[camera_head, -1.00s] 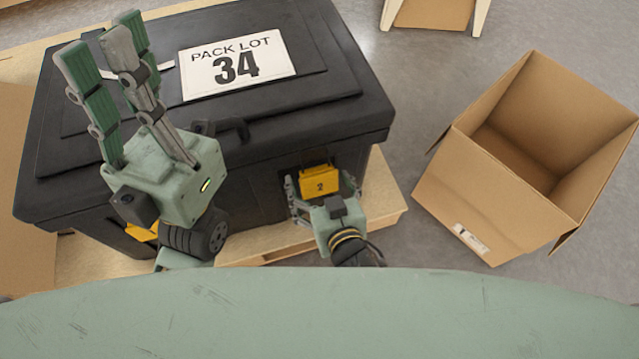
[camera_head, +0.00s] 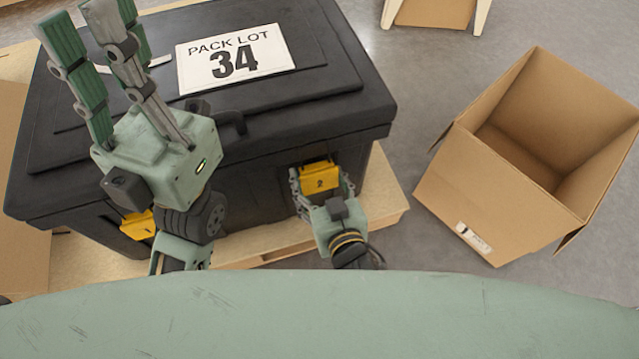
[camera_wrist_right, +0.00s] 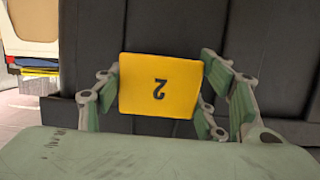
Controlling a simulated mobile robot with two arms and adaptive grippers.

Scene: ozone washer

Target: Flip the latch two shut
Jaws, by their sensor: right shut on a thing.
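Latch two (camera_head: 320,179) is a yellow flap marked 2 on the front of the black case (camera_head: 300,110). My right gripper (camera_head: 321,186) is at the case front with its fingers on both sides of the latch, shut on it. In the right wrist view the yellow latch (camera_wrist_right: 160,86) sits between the fingers of my right gripper (camera_wrist_right: 160,95), its 2 upside down. My left gripper (camera_head: 90,55) is raised over the left part of the case, its fingers pointing up and spread apart with nothing between them.
Latch one (camera_head: 138,224), also yellow, is at the case's front left, partly behind my left arm. The case stands on a wooden pallet (camera_head: 385,200). An open cardboard box (camera_head: 490,200) stands on the floor at right. Grey floor lies between.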

